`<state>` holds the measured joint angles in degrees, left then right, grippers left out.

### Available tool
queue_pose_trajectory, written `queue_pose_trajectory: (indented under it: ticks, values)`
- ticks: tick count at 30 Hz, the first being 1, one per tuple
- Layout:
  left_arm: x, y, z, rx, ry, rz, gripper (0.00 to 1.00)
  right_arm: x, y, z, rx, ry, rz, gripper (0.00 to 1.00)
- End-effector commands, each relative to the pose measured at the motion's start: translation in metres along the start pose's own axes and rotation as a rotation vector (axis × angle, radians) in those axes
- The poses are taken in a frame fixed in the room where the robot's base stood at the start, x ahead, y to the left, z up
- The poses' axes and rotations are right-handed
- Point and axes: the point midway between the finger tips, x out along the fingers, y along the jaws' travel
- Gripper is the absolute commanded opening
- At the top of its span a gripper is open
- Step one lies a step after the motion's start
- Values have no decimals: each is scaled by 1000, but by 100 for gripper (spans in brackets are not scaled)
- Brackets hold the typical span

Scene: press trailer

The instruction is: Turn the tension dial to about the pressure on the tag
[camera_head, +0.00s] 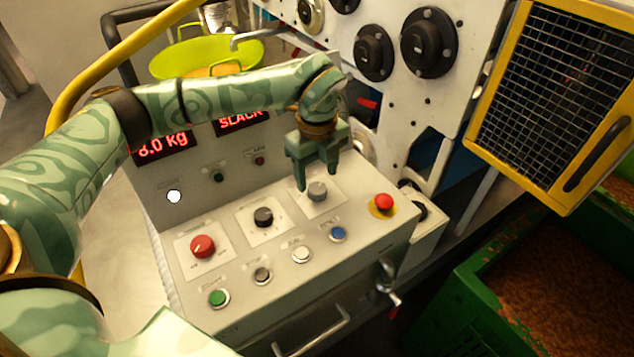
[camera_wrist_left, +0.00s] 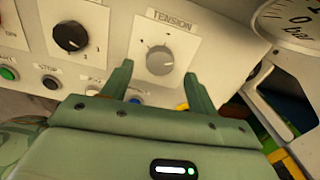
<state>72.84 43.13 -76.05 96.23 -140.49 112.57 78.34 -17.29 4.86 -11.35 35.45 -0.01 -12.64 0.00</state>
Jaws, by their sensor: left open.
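The tension dial (camera_head: 317,190) is a grey knob on a white plate on the sloped control panel (camera_head: 350,225). In the left wrist view the dial (camera_wrist_left: 160,60) sits under the label TENSION. My left gripper (camera_head: 317,185) is open above the dial, with one finger to each side and apart from it in the wrist view (camera_wrist_left: 160,82). A red display (camera_head: 241,121) reads SLACK, partly hidden by my arm. Another display (camera_head: 163,146) reads about 8.0 kg, its first part unclear. No tag is readable. A bar gauge (camera_wrist_left: 295,22) is cut off at the wrist view's corner.
A black knob (camera_head: 263,217), a red knob (camera_head: 203,246) and several push buttons share the panel. A red emergency button (camera_head: 384,203) stands right of the dial. A yellow mesh guard (camera_head: 524,8) and a green bin (camera_head: 470,305) are at the right.

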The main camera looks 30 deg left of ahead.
Motion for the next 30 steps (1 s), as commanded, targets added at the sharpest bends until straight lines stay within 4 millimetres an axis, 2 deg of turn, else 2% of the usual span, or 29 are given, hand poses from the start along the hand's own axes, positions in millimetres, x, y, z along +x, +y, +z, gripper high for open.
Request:
queue_pose_trajectory:
  ticks: [3,6,17,21,22,30]
  values:
    - [20,0,-1,1,2,2,59,2,-5,-2,3,2,-6,36]
    - [30,0,-1,1,1,1,59,2,-8,-3,4,4,-10,36]
    - [35,0,0,0,0,0,59,2,-7,-4,2,6,-9,36]
    - [35,0,0,0,0,0,20,2,-5,-4,0,6,-6,36]
    - [35,0,0,0,0,0,15,2,-4,-4,0,6,-6,36]
    - [34,0,0,15,0,0,15,1,-2,-3,-1,5,-3,36]
